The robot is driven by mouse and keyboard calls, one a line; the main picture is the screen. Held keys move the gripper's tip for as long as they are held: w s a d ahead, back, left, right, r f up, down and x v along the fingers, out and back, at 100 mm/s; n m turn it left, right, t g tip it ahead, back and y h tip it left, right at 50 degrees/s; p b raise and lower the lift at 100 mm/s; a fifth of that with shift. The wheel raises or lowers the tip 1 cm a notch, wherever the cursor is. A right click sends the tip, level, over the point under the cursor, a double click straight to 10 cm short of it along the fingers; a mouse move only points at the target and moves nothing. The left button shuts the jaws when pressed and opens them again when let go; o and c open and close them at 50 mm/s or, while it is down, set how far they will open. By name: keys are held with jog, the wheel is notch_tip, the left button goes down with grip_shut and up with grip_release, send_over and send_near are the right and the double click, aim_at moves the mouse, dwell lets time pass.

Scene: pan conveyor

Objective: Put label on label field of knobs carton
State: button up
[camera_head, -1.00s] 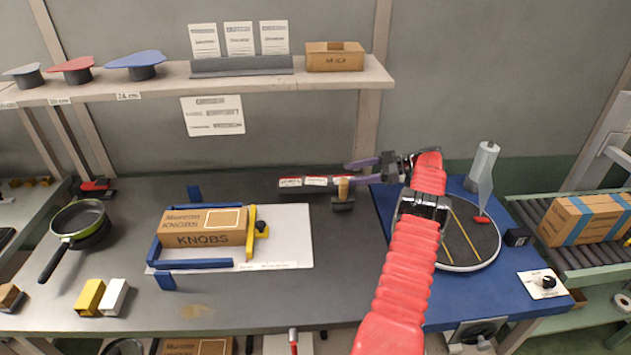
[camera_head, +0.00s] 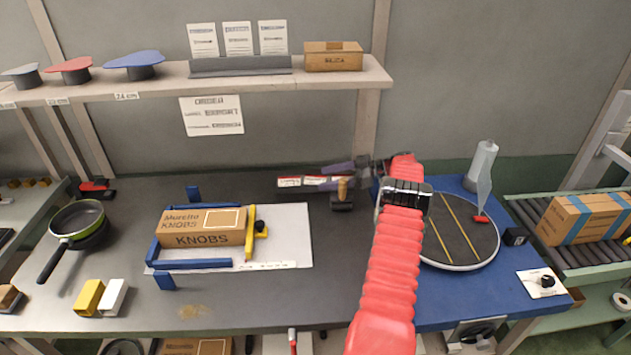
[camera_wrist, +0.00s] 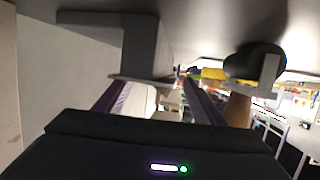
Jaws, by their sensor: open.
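The knobs carton (camera_head: 203,239) lies in the blue corner frame (camera_head: 195,264) on a white sheet at the left of the bench. Its label field (camera_head: 226,219) is a white-outlined rectangle on the top face, and it looks bare. A strip of labels (camera_head: 291,182) lies at the back middle of the bench, left of a small wooden-handled tool (camera_head: 342,196). My gripper (camera_head: 328,176) is open at the right end of the strip, its fingers pointing left. In the wrist view its purple fingers (camera_wrist: 157,97) are apart, with a whitish surface between them; whether they touch a label cannot be told.
A yellow clamp (camera_head: 251,232) stands at the carton's right side. A round dark turntable (camera_head: 457,232) is on the blue mat at right. A shelf (camera_head: 150,84) hangs above the back.

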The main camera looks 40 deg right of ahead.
aim_at(317, 179)
jog(key=shift+x, duration=2.55)
jog(key=shift+c, duration=0.7)
jog(key=c, duration=1.1)
